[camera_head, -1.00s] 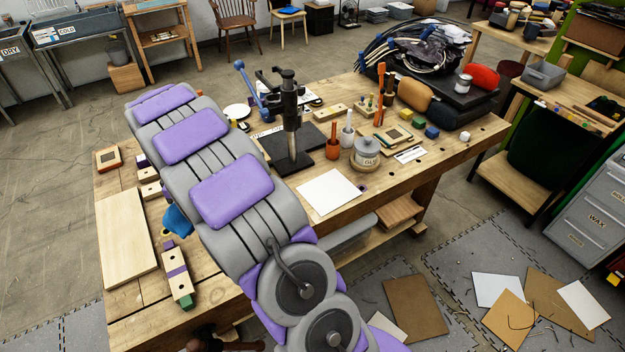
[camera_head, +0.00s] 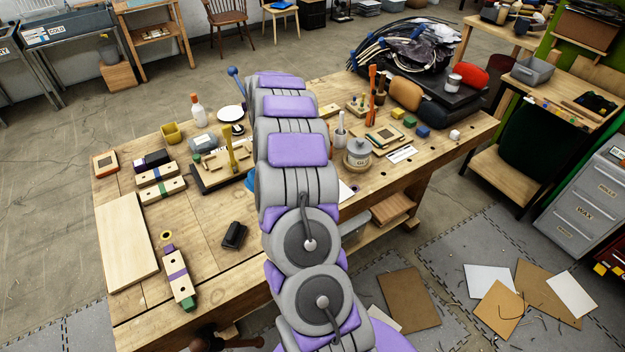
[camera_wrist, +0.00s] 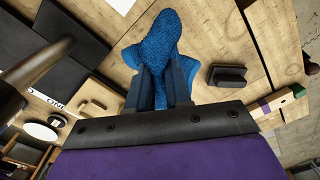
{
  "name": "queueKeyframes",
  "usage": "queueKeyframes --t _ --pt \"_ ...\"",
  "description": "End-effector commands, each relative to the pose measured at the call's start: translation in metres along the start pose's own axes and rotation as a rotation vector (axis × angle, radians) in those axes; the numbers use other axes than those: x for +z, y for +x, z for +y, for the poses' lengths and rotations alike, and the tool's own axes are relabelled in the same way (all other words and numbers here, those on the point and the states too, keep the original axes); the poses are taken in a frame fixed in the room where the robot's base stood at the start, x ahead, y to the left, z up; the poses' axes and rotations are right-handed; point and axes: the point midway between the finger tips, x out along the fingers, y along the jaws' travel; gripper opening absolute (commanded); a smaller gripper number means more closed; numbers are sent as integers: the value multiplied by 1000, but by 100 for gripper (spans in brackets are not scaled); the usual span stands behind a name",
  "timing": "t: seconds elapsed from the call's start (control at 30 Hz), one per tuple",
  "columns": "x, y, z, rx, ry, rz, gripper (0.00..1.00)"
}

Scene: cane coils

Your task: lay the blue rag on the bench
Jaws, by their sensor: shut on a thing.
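The blue rag (camera_wrist: 152,38) is bunched between the fingers of my gripper (camera_wrist: 158,82) in the wrist view. Its wide end spreads out beyond the fingertips over the wooden bench. I cannot tell whether that end touches the wood. In the head view only a small blue edge of the rag (camera_head: 250,184) shows at the left of my arm. My arm hides the gripper there. The bench (camera_head: 205,265) is a long wooden worktop with bare wood at its front left.
A black block (camera_head: 234,235) lies near the rag; it also shows in the wrist view (camera_wrist: 228,75). A pale board (camera_head: 126,243) and striped wooden blocks (camera_head: 179,277) lie at the left. A glue pot (camera_head: 358,154) stands right of my arm.

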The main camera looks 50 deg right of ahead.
Motion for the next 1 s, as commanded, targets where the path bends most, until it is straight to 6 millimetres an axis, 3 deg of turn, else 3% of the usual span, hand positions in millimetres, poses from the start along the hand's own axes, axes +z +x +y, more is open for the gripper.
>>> queueKeyframes --t 0.2,0.5,0.73,1.0 --pt "45 9 37 4 5 -1 0" --pt "94 23 75 5 4 -3 0" --pt "116 29 93 6 3 -2 0" --pt "123 31 99 3 0 0 0"
